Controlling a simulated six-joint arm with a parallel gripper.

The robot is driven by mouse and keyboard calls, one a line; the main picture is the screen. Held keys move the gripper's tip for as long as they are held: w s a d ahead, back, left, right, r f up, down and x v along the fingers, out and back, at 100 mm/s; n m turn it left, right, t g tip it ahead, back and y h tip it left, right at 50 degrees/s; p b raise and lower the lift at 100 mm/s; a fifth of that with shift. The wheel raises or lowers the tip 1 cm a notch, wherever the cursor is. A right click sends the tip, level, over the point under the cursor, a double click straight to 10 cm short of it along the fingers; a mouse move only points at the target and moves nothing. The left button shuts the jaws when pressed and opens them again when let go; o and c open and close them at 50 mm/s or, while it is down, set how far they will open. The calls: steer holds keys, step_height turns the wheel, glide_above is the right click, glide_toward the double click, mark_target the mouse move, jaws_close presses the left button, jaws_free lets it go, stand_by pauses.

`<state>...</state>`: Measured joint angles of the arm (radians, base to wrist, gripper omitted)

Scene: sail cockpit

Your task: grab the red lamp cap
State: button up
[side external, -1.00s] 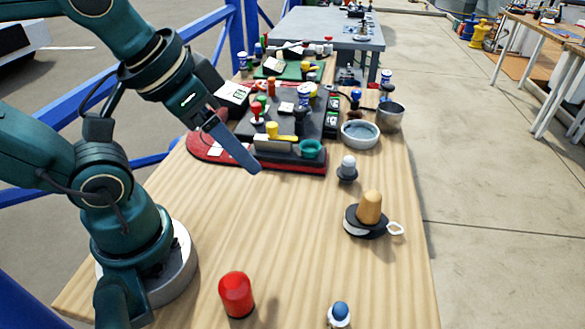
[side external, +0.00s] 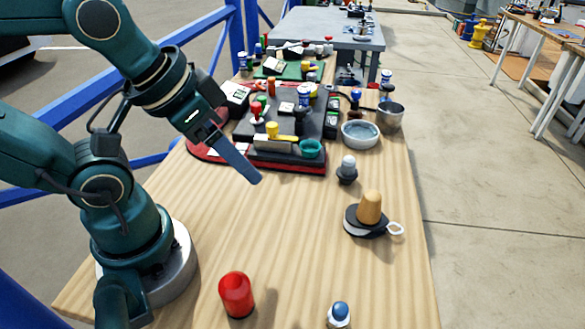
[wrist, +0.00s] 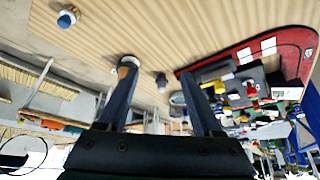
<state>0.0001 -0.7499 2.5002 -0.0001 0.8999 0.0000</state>
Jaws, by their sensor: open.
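The red lamp cap (side external: 236,294) stands upright on the wooden bench near its front edge, to the right of my base. It has a domed top and is not visible in the wrist view. My gripper (side external: 257,181) is above the bench, farther back than the cap and well apart from it. In the wrist view my gripper (wrist: 158,66) shows two spread fingers with nothing held between them.
A blue-topped lamp (side external: 339,314) stands right of the cap. An orange-topped piece on a dark base (side external: 369,208) and a white-topped lamp (side external: 347,170) stand along the right. A crowded dark panel (side external: 290,158) lies behind. The middle wood is clear.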

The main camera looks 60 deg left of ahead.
steer(key=o, duration=0.3)
steer(key=shift+o, duration=0.2)
